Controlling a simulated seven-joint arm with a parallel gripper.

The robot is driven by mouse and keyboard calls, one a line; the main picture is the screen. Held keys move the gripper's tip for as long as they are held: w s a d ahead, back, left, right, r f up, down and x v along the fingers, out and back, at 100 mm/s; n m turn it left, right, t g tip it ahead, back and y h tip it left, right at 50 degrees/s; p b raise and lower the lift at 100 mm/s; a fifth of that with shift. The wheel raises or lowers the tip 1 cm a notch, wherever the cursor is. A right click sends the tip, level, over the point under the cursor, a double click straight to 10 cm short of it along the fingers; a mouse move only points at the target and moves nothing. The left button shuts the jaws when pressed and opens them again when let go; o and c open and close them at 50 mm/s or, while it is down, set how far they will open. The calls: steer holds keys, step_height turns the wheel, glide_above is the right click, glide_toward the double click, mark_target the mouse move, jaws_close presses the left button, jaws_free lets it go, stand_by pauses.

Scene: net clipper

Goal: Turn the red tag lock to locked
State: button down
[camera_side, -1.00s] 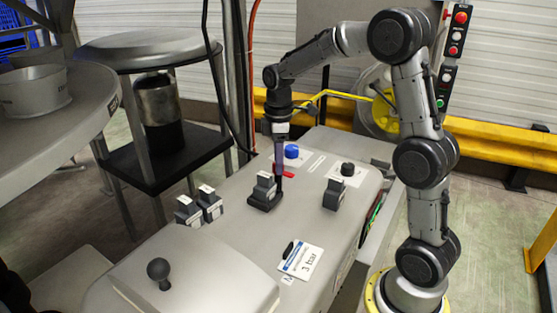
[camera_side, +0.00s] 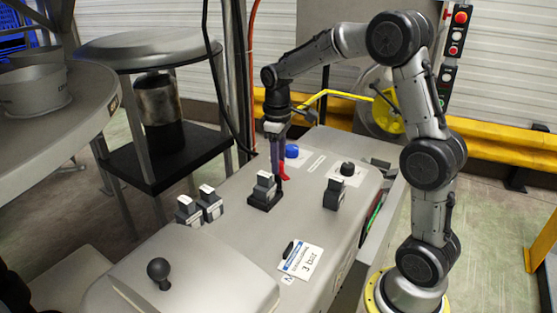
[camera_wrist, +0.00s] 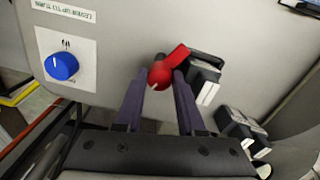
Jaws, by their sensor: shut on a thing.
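The red tag lock (camera_wrist: 174,58) has a rounded knob end and a flat arm. In the wrist view the knob end sits between the two dark fingers of my gripper (camera_wrist: 161,78), and the arm points up and to the right. My gripper is shut on it. In the side view my gripper (camera_side: 276,165) reaches down to the grey panel top, and the red tag lock (camera_side: 284,173) shows just right of the fingers, partly hidden by them.
A dark switch block (camera_side: 264,191) stands close to the lock, and it also shows in the wrist view (camera_wrist: 205,80). A blue knob (camera_side: 292,151) is behind. Several more blocks, a black knob (camera_side: 347,169) and a label card (camera_side: 301,260) share the panel (camera_side: 235,232).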

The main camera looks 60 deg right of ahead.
steer(key=m, duration=0.6)
steer(key=shift+r, duration=0.1)
steer(key=m, duration=0.6)
steer(key=shift+w, duration=0.1)
stand_by(0.4)
steer(key=c, duration=0.5)
jaws_free()
step_height(320, 180, up, 14)
steer(key=shift+w+a+f, duration=0.1)
steer(key=shift+w+a, duration=0.05)
steer(key=shift+a, duration=0.1)
